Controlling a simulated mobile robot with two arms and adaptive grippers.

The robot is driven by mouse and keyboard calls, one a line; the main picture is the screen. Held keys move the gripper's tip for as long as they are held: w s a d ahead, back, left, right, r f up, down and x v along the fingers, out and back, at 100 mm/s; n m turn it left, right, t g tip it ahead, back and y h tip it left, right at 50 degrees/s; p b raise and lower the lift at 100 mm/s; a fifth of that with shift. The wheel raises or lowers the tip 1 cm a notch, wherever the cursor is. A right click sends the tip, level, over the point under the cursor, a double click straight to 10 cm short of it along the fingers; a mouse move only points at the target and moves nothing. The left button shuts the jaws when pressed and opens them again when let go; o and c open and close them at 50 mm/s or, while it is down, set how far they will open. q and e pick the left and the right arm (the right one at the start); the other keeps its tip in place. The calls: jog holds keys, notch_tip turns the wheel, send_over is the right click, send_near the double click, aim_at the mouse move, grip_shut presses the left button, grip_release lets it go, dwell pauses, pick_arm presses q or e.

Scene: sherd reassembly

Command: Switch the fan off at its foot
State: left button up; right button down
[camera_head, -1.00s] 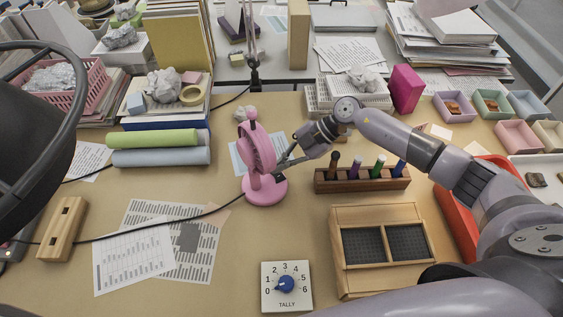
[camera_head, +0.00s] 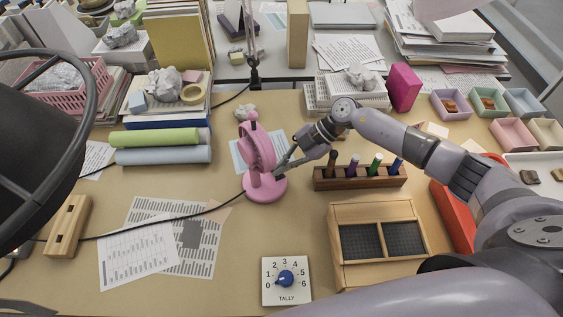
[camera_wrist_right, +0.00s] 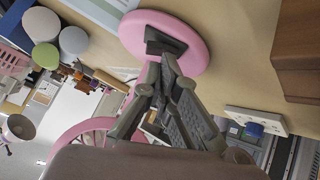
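The pink desk fan (camera_head: 257,150) stands upright on its round pink foot (camera_head: 265,188) in the middle of the table. In the right wrist view the foot (camera_wrist_right: 185,52) is at the top, with a dark switch (camera_wrist_right: 163,42) on it. My right gripper (camera_head: 280,171) comes in from the right, low beside the fan. In the wrist view its fingertips (camera_wrist_right: 161,66) are together, with nothing seen between them. They are at or just short of the switch; I cannot tell whether they touch it. Which way the switch is set is not clear. My left gripper is not in view.
A wooden rack of pens (camera_head: 360,177) stands just right of the fan, under my right arm. A divided wooden tray (camera_head: 375,211) and a tally dial (camera_head: 286,281) are nearer. A black cable (camera_head: 150,226) runs left from the fan past printed sheets (camera_head: 140,255).

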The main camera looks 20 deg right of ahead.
jog(key=shift+s+d+f, duration=0.1)
jog(key=shift+d+f, duration=0.05)
jog(key=v, duration=1.2)
jog(key=shift+a, duration=0.25)
